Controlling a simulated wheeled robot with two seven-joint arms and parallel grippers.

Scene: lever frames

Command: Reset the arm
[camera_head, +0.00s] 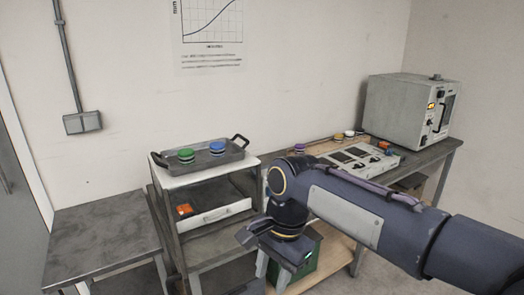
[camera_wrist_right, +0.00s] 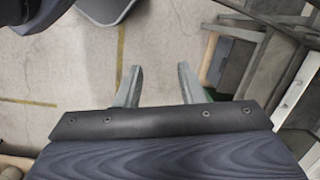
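My right arm (camera_head: 345,205) reaches in from the right of the head view, across the front of the workbench. Its gripper (camera_head: 272,272) points down beside the shelf cart, above the floor. In the right wrist view my right gripper (camera_wrist_right: 159,72) has its two grey fingers well apart, with only bare floor between them. It holds nothing and touches nothing that I can see. My left gripper does not show in the head view.
A cart (camera_head: 195,233) carries a tray (camera_head: 172,168) with a green (camera_head: 186,155) and a blue (camera_head: 217,148) round piece. A workbench (camera_head: 432,156) with a boxy instrument (camera_head: 398,108) stands right. A low table (camera_head: 100,235) is left, its top clear.

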